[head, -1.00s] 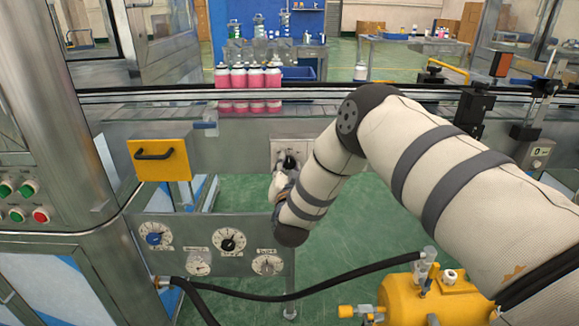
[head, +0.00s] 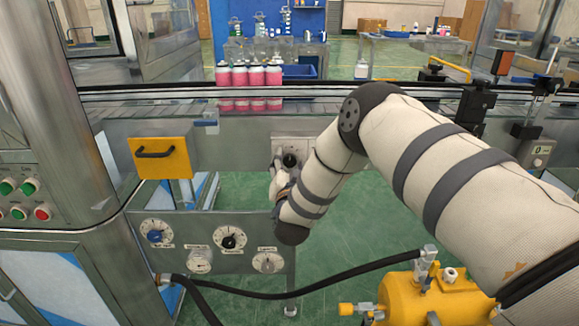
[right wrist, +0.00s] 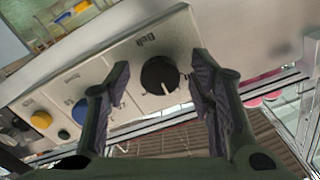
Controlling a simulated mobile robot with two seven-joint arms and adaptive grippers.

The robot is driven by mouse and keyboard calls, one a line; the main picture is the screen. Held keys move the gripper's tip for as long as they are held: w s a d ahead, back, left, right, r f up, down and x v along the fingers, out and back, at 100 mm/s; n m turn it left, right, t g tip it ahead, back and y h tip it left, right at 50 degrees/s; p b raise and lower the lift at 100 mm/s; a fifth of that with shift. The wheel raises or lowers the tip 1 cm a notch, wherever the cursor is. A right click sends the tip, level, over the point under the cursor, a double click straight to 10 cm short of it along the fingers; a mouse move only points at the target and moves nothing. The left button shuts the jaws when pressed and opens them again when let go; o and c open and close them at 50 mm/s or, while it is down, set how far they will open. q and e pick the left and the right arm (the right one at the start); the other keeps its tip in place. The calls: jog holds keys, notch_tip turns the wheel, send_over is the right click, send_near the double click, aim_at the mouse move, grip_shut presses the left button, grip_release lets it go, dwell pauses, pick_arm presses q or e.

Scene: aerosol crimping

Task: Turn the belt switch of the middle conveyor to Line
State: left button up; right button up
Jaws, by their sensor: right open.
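The belt switch is a round black knob (right wrist: 160,75) with a pale pointer mark, on a light panel (right wrist: 150,35) lettered "Belt". My right gripper (right wrist: 159,70) is open, with one finger on each side of the knob. Gaps show between the fingers and the knob, and I cannot tell whether they touch it. In the head view the black knob (head: 290,160) shows on a small box below the conveyor (head: 400,92). My right gripper (head: 277,168) is beside it, partly hidden by my own wrist. My left gripper is not in view.
A blue knob (right wrist: 79,112) and a yellow button (right wrist: 41,120) are on the same panel. Pink cans (head: 250,76) stand on the conveyor. A yellow box (head: 160,158) hangs to the left. A dial plate (head: 215,262) and a yellow tank (head: 410,297) are lower down.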

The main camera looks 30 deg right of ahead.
jog(key=v, duration=1.2)
jog(key=s+a+f+n+g+y, duration=0.3)
jog(key=s+f+g+y, duration=0.1)
jog(key=s+f, duration=0.5)
jog(key=s+a+f+n+g+y, duration=0.35)
jog(key=s+f, duration=0.25)
jog(key=f, duration=0.5)
jog(key=s+f+n+g, duration=0.1)
jog(key=s+g, duration=0.2)
jog(key=s, duration=0.6)
jog(key=s+a+f+n+g+y, duration=0.1)
jog(key=s+g, duration=0.3)
jog(key=s, duration=0.6)
jog(key=s+f+n+g+y, duration=0.1)
jog(key=s+n+g, duration=0.1)
jog(key=s, duration=0.7)
jog(key=shift+s+a+f+g, duration=0.15)
jog(key=shift+s+a+g, duration=0.15)
jog(key=shift+g, duration=0.35)
jog(key=shift+n, duration=0.25)
